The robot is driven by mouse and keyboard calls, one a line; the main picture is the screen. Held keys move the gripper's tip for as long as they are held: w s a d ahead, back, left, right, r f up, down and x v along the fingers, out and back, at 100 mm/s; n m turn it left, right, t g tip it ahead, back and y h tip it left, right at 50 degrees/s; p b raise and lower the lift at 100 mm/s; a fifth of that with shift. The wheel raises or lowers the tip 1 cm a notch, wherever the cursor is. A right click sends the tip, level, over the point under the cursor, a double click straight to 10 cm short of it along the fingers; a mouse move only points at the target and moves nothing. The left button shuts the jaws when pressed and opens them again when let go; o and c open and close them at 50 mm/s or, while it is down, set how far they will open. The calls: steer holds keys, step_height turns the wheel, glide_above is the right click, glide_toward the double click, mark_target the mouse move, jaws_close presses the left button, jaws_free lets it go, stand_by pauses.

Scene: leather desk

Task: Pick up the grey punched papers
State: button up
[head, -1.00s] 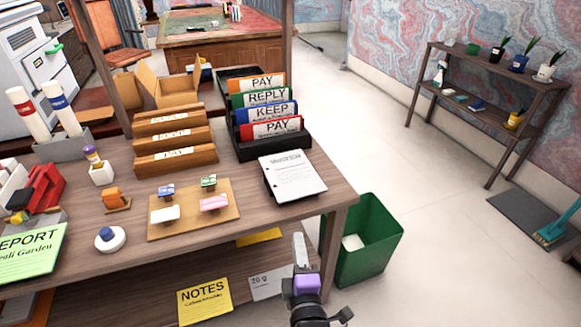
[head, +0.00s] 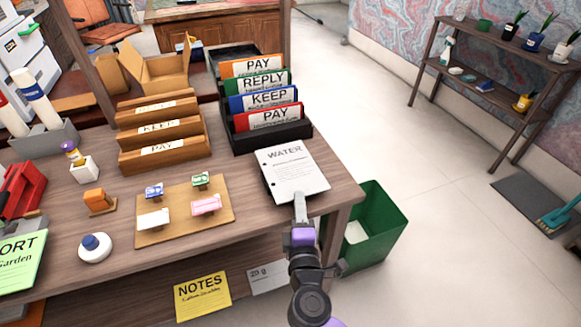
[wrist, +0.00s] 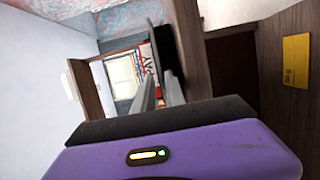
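The grey punched papers (head: 295,178) lie flat as a stack near the front right of the desk top, with "WATER" printed at the top and punch holes along the left side. My gripper (head: 300,203) is at the near edge of the papers, its finger end overlapping that edge in the head view; I cannot tell whether it touches. In the wrist view two grey fingers (wrist: 160,92) stand a little apart with nothing seen held between them.
A black file rack (head: 272,138) with labelled folders stands just behind the papers. A wooden stamp board (head: 184,233) lies to their left. A green bin (head: 375,235) stands on the floor right of the desk. Yellow notes (head: 203,297) sit on the lower shelf.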

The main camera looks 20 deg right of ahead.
steer(key=x, duration=0.4)
steer(key=shift+w+f, duration=0.15)
steer(key=shift+w, duration=0.05)
jaws_close()
stand_by(1.2)
